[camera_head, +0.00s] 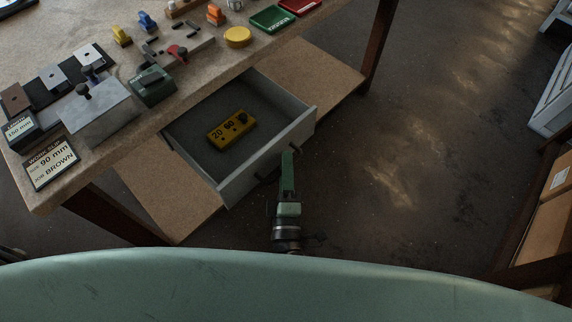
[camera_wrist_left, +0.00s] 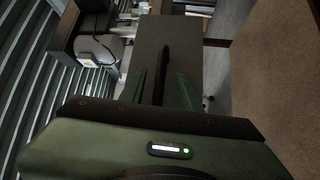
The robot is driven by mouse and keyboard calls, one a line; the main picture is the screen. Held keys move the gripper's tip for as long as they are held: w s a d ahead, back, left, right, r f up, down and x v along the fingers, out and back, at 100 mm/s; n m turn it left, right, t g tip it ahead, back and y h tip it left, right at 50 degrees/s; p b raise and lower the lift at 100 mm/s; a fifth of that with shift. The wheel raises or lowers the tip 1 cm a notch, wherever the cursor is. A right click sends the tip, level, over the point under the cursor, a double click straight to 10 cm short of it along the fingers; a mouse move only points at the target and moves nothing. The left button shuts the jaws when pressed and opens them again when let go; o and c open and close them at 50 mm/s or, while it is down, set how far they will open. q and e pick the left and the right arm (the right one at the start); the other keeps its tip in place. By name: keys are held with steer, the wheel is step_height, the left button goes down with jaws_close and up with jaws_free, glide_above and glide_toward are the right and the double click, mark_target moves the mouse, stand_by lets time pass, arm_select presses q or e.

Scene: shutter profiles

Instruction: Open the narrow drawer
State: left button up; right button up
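The narrow drawer (camera_head: 265,157) under the workbench is pulled out, and its grey inside shows in the head view. A yellow block (camera_head: 231,131) marked 20 and 60 lies in it. My left gripper (camera_head: 288,158) is at the drawer's front. In the left wrist view the dark handle bar (camera_wrist_left: 164,65) runs between the two green fingers (camera_wrist_left: 160,92) in front of the grey drawer front (camera_wrist_left: 147,45). The fingers are apart, with gaps visible on both sides of the bar. My right gripper is not in view.
A brown shelf board (camera_head: 160,190) lies below the drawer.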

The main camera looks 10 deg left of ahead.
arm_select(q)
steer(key=s+f+b, duration=0.1)
steer(key=s, duration=0.6)
steer(key=shift+s+d, duration=0.35)
steer(key=shift+d, duration=0.1)
steer(key=s+a+f+m+g+h, duration=0.1)
steer(key=s+f+m+g+h, duration=0.3)
steer(key=f, duration=0.6)
steer(key=s+a+f+m+g+p, duration=0.1)
steer(key=f+m+g, duration=0.1)
steer(key=f+m, duration=0.55)
steer(key=s+a+f+m+g+h, duration=0.2)
steer(key=s+f+m+g, duration=0.15)
steer(key=f, duration=0.85)
steer(key=s+a+f+m+g+y, duration=0.1)
steer(key=s+a+f+m+g, duration=0.1)
steer(key=s+a+f+g, duration=0.2)
steer(key=s+a+f+m+g+y+p, duration=0.1)
steer(key=s+a+f+m+g+y, duration=0.1)
steer(key=s+a+f, duration=0.7)
steer(key=s+a+m+g, duration=0.1)
steer(key=s+a+g, duration=0.1)
steer(key=s, duration=0.3)
steer(key=shift+s+a+f+g+y, duration=0.15)
steer(key=shift+s+a+g+y, duration=0.2)
steer(key=shift+a, duration=0.4)
